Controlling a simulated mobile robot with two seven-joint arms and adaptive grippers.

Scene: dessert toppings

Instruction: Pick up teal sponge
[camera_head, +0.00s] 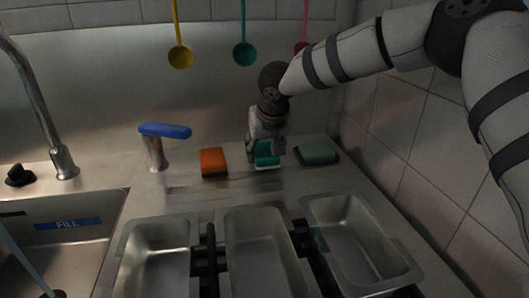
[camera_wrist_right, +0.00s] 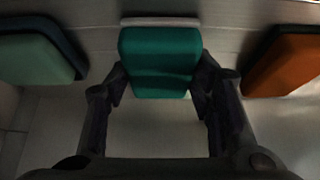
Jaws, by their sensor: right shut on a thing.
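The teal sponge (camera_head: 266,154) is at the back of the metal counter, partly hidden behind my right gripper (camera_head: 267,150). In the right wrist view the teal sponge (camera_wrist_right: 160,60) has a pale edge and sits between the two fingers. My right gripper (camera_wrist_right: 158,88) is shut on it from both sides. I cannot tell whether the sponge is resting on the counter or slightly raised. My left gripper is not in view.
An orange sponge (camera_head: 213,163) lies left of the gripper, a pale green sponge (camera_head: 318,152) on a dark dish to the right. A blue-handled tap (camera_head: 165,131) stands further left. Metal pans (camera_head: 250,213) stand in front. Ladles (camera_head: 244,54) hang above.

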